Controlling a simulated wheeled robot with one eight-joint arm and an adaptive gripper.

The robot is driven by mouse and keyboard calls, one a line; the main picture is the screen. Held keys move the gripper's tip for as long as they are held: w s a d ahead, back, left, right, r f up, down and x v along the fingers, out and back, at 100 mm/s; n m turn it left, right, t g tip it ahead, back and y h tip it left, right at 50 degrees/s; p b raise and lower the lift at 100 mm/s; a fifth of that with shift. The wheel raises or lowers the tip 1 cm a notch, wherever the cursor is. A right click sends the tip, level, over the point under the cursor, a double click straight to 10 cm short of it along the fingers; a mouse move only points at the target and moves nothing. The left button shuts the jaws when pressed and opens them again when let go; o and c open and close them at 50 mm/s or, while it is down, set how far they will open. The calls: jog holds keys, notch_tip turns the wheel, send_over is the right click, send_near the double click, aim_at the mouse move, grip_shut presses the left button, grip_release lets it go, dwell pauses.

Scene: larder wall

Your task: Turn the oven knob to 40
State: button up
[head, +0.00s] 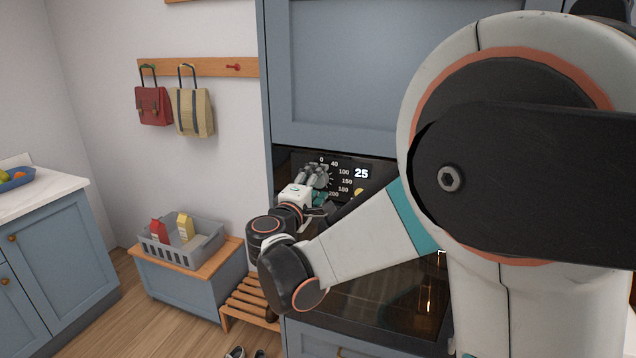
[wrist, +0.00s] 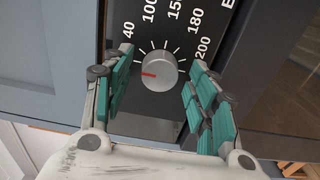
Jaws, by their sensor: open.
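The oven knob (wrist: 158,71) is a round silver dial on the black panel, with a red pointer line. In the wrist view the line points left and slightly down, away from the 40 mark (wrist: 128,28) at its upper left. The oven display (head: 361,173) reads 25 in the head view. My gripper (wrist: 160,66) is open, its teal-padded fingers on either side of the knob with gaps showing between pads and knob. The left finger hides part of the scale. In the head view my gripper (head: 315,186) is at the panel and largely covers the knob.
Blue cabinet doors (head: 365,75) surround the oven. A slatted wooden rack (head: 250,303) and a bench with a grey crate (head: 205,250) stand to the left. Bags (head: 193,111) hang on wall hooks. The floor between bench and left counter (head: 40,200) is clear.

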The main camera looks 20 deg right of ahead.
jog(key=c, duration=1.1)
jog(key=shift+o, duration=0.2)
jog(key=shift+m, duration=2.8)
jog(key=shift+f, duration=0.1)
jog(key=o, duration=1.1)
jog(key=shift+c, duration=0.2)
